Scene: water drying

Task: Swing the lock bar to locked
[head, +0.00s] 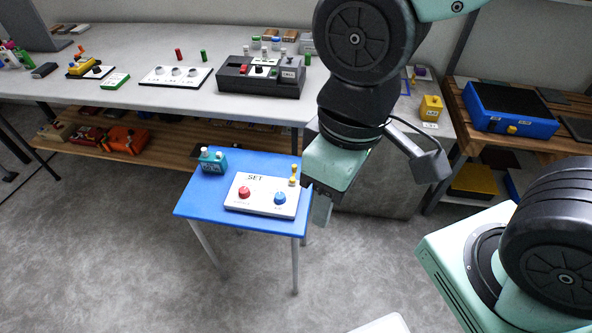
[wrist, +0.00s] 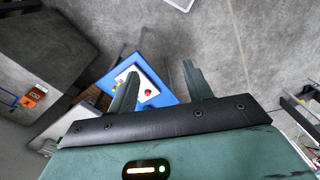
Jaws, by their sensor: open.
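I cannot clearly make out a lock bar. A white panel marked SET (head: 262,203) lies on a small blue table (head: 196,207), with a red knob (head: 244,192), a blue knob (head: 280,198) and a small yellow upright piece (head: 293,174) at its back right corner. Whether that piece is the lock bar, I cannot tell. My gripper (head: 316,200) is open and empty, beside the table's right edge. In the wrist view its fingers (wrist: 160,68) are spread, and the panel (wrist: 152,98) with its red knob (wrist: 150,93) shows beyond the left finger.
A teal box (head: 213,162) with white-topped pieces stands at the blue table's back left. A long white bench (head: 120,60) behind carries a black control box (head: 262,77). A wooden table at right holds a blue case (head: 510,108). Grey floor in front is open.

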